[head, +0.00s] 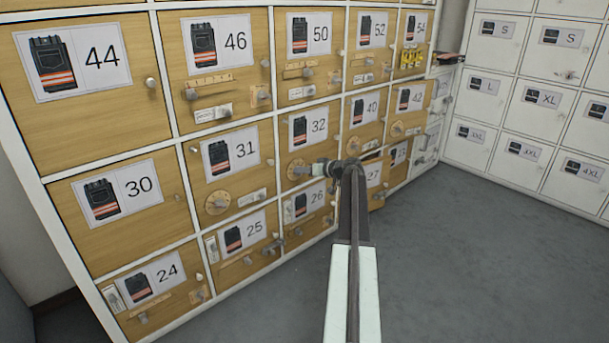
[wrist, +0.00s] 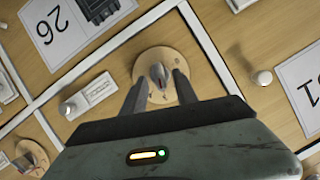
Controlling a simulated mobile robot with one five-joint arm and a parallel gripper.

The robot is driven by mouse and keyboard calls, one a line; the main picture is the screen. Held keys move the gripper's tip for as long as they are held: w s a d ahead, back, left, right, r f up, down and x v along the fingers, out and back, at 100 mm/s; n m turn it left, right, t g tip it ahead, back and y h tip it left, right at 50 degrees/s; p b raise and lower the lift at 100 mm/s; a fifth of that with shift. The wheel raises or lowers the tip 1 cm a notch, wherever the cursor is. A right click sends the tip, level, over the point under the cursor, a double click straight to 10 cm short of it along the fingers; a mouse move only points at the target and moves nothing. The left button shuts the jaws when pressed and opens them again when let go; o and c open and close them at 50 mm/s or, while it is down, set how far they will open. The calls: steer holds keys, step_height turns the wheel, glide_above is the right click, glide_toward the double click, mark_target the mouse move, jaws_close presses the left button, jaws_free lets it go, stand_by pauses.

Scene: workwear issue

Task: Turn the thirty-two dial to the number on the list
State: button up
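The thirty-two dial (head: 297,169) is a round wooden disc with a grey knob, low on the wooden door labelled 32 (head: 313,127). It also shows in the wrist view (wrist: 148,67), where its grey knob (wrist: 158,73) stands at the centre. My gripper (wrist: 161,78) has its two dark fingers apart, one on each side of the knob. I see no clear contact, and the head view shows the gripper (head: 318,168) right at the dial from the right. Marks on the dial are too small to read. I cannot make out a list.
A white switch block (wrist: 90,95) sits beside the dial. Door 31 has a similar dial (head: 217,203), and door 26 (head: 309,202) lies below. White lockers (head: 487,97) line the right side. A dark object (head: 449,59) juts out near door 54. The grey floor (head: 450,260) is clear.

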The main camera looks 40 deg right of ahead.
steer(key=shift+w+f, duration=0.1)
steer(key=shift+w, duration=0.15)
jaws_close()
steer(key=shift+d+f+m+t+y+b, duration=0.15)
steer(key=shift+m+t+y+b, duration=0.2)
steer(key=shift+m+y+b, duration=0.7)
steer(key=shift+d+f+m+t+y+b, duration=0.15)
steer(key=shift+m+t+y+b, duration=0.35)
steer(key=shift+m+b, duration=0.95)
steer(key=shift+r+m+p, duration=0.1)
steer(key=shift+m+p, duration=0.2)
steer(key=shift+m, duration=0.1)
jaws_free()
